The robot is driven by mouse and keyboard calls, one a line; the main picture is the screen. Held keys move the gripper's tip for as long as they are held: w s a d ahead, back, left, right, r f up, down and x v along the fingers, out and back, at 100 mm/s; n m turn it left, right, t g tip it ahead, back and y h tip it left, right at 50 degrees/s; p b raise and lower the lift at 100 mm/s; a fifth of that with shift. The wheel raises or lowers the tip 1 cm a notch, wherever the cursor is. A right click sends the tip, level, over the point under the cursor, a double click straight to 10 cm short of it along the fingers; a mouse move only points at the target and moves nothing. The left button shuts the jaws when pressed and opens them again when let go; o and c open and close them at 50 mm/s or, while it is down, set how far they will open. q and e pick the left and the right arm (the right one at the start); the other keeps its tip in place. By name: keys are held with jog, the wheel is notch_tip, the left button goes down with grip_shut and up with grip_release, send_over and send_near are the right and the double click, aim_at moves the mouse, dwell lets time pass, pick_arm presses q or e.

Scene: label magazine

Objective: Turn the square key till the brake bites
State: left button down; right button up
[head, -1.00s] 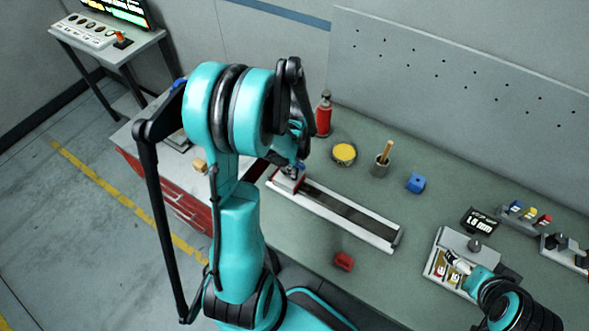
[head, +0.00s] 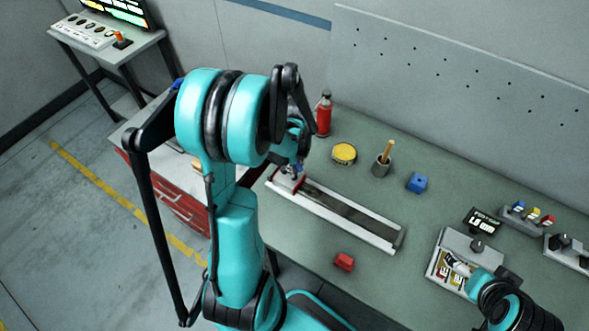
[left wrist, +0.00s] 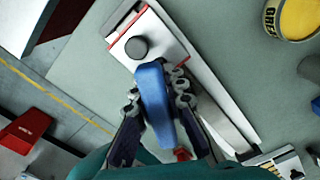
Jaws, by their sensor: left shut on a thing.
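My left gripper (left wrist: 152,108) is shut on a long blue handle (left wrist: 156,88), which seems to be the square key. The handle lies over the end block of a long pale rail device (left wrist: 205,75), beside a dark round knob (left wrist: 136,47). Whether its tip sits in a socket is hidden. In the head view my left gripper (head: 296,167) is small and partly covered by my own arm, above the red-edged end of the rail (head: 385,241). My right gripper (head: 456,264) is at a grey box (head: 462,240) with white labels; its fingers are too small to read.
A red block (head: 344,261) lies in front of the rail. Behind it are a red bottle (head: 323,115), a yellow tin (head: 344,153), a grey cup (head: 381,167) and a blue block (head: 417,182). A small black display (head: 482,221) stands by the grey box.

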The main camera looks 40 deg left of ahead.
pick_arm(q)
jog(key=shift+f, duration=0.1)
jog(key=shift+m+b, duration=0.45)
jog(key=shift+m, duration=1.05)
jog(key=shift+m, duration=0.7)
jog(key=shift+m+b, duration=0.4)
jog(key=shift+m, duration=0.4)
jog(key=c, duration=1.5)
grip_release()
